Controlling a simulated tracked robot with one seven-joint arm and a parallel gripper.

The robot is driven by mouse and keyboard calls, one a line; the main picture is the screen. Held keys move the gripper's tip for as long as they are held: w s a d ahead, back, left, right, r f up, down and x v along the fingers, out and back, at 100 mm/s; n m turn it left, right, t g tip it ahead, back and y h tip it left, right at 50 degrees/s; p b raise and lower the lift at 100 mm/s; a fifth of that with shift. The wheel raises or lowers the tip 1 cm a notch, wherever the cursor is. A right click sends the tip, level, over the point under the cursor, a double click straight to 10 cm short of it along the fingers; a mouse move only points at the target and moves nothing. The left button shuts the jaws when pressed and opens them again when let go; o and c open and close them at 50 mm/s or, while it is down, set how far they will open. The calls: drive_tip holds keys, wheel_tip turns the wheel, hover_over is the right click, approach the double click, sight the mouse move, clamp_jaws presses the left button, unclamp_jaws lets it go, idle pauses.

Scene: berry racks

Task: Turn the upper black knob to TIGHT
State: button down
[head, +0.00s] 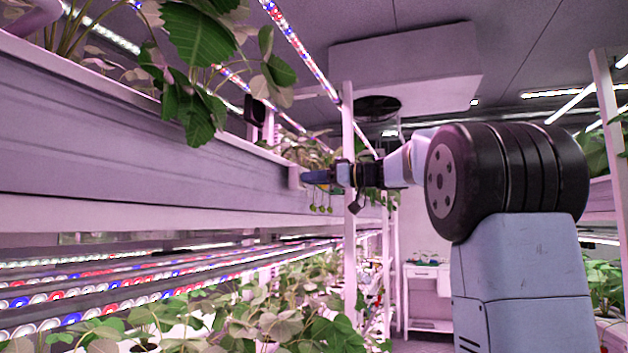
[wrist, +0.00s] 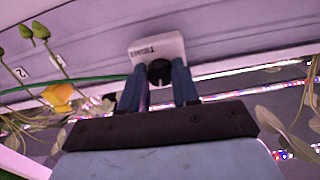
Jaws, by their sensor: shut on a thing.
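The black knob (wrist: 159,72) sits on a small white plate (wrist: 146,47) fixed to the lower part of the long grey trough wall. The plate carries small dark lettering that I cannot read. My gripper (wrist: 157,80) has its two blue fingers on either side of the knob, shut on it. The knob's pointer and its setting cannot be made out. In the head view my gripper (head: 316,177) reaches left to the end of the upper trough, and its fingers hide the knob. A pale edge of the plate (head: 294,177) shows there. No second knob can be made out.
In the wrist view, stems with green buds, an orange-yellow object (wrist: 58,97) and small number tags (wrist: 20,73) are left of my gripper. In the head view a white post (head: 349,240) stands beside my wrist. Leafy plants (head: 270,315) and light strips fill the lower rack.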

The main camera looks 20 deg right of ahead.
drive_tip(key=shift+m, duration=9.1)
drive_tip(key=shift+d, duration=0.1)
drive_tip(key=c, duration=1.1)
unclamp_jaws()
drive_tip(key=shift+w, duration=0.1)
drive_tip(key=shift+o, duration=1.4)
drive_tip(key=v, duration=1.3)
drive_tip(key=shift+s+d, duration=0.25)
drive_tip(key=shift+s, duration=0.05)
